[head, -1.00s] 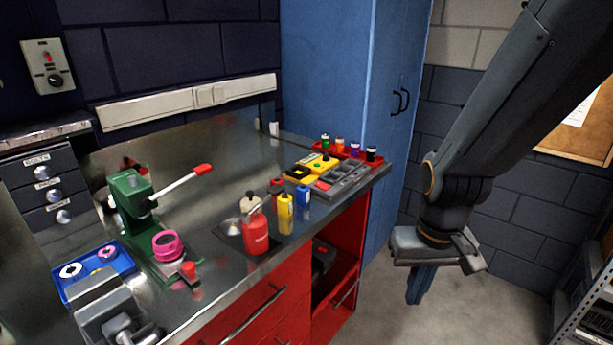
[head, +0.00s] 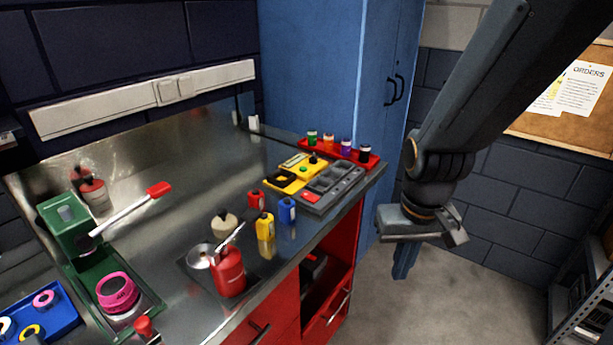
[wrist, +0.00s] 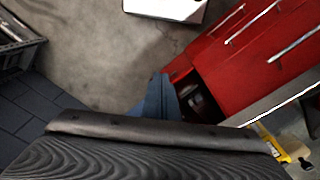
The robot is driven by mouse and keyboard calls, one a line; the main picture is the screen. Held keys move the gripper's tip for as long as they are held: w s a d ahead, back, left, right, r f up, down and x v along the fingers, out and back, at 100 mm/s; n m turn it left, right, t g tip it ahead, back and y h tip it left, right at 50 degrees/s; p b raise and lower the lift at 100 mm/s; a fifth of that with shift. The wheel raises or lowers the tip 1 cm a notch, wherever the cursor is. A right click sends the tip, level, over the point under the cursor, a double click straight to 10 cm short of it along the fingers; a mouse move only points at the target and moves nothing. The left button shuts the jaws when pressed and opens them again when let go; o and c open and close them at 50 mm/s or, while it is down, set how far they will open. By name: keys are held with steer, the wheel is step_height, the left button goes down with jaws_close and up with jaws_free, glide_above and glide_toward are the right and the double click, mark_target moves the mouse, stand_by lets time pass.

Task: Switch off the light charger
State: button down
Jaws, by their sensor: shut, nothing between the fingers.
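The light charger (head: 335,186) looks to be the grey slotted unit near the far right end of the steel bench, in the head view. A red switch (head: 309,197) sits at its near left corner; its position is too small to tell. My gripper (head: 402,270) hangs pointing down, to the right of the bench and apart from the charger. Its narrow blue fingers are together and empty. They also show in the wrist view (wrist: 158,98), over the floor beside the red cabinet.
A yellow unit (head: 290,182) with a black knob adjoins the charger. A red tray (head: 364,161) of small bottles stands behind. Yellow (head: 265,226) and blue (head: 287,211) bottles and a red oil can (head: 229,273) stand nearer. A blue cabinet (head: 312,70) rises behind. Floor below my gripper is clear.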

step_height(320, 180, up, 18)
steer(key=n+y+b, duration=0.1)
steer(key=n+b, duration=0.2)
steer(key=n, duration=2.5)
glide_above(306, 194)
steer(key=s+d, duration=0.1)
steer(key=d, duration=0.1)
steer(key=shift+s+a+r, duration=0.15)
steer(key=shift+s+a, duration=0.05)
steer(key=f+p, duration=0.1)
steer(key=f, duration=0.3)
steer(key=a+f+p, duration=0.1)
steer(key=f, duration=0.4)
steer(key=w+f+p, duration=0.1)
steer(key=f, duration=0.4)
steer(key=shift+a, duration=0.15)
